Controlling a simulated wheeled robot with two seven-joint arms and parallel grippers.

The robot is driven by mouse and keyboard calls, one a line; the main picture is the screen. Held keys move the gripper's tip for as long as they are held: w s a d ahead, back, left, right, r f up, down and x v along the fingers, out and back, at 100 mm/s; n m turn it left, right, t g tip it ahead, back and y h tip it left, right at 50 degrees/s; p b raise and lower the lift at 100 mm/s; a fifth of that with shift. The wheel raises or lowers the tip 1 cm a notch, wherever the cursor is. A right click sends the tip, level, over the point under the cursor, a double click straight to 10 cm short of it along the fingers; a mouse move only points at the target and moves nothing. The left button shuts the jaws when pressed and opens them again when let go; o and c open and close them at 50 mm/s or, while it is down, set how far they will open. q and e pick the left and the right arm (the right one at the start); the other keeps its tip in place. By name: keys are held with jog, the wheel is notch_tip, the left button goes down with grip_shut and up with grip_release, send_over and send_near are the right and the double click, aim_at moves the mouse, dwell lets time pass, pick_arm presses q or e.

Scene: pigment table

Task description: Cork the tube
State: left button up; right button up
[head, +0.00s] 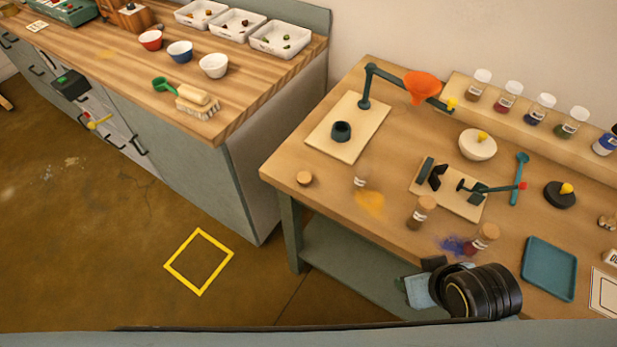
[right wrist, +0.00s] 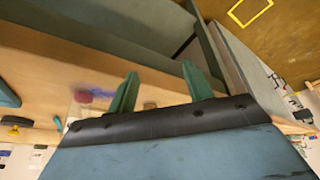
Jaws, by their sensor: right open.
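A clear tube (head: 360,181) with a pale label stands on the worktable beside a patch of orange powder, and I see no cork on it. A round tan cork (head: 304,178) lies on the table to its left, near the table's left end. Two corked tubes, one brownish (head: 421,213) and one reddish (head: 483,239), stand nearer the front edge. My right gripper (head: 418,288) is at the table's front edge, apart from the tubes. In the right wrist view its green fingers (right wrist: 160,76) are spread with nothing held. My left gripper is out of view.
A stand (head: 365,90) with an orange funnel (head: 422,88) rises at the back. A holder on a wooden board (head: 455,203), a white bowl (head: 477,145) and a teal tray (head: 549,268) occupy the table. Jars line the rear shelf. A cabinet counter (head: 235,110) stands at left.

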jog(key=s+f+g+b, duration=0.1)
jog(key=s+f, duration=0.1)
jog(key=f, duration=1)
jog(key=s+f+g, duration=0.1)
jog(key=s+f, duration=0.1)
jog(key=f, duration=1.1)
pick_arm(q)
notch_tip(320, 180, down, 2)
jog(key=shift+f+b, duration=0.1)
jog(key=shift+b, duration=0.45)
pick_arm(e)
jog(key=s+d+f, duration=0.1)
jog(key=s+f, duration=0.6)
jog(key=s, duration=0.1)
jog(key=s+d+f+g, duration=0.1)
jog(key=s+d+f, duration=0.1)
jog(key=s+f, duration=0.5)
jog(key=shift+s+d+f, duration=0.3)
jog(key=shift+s+f, duration=0.1)
jog(key=shift+s, duration=0.25)
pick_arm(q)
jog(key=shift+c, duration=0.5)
pick_arm(e)
jog(key=shift+c, duration=0.4)
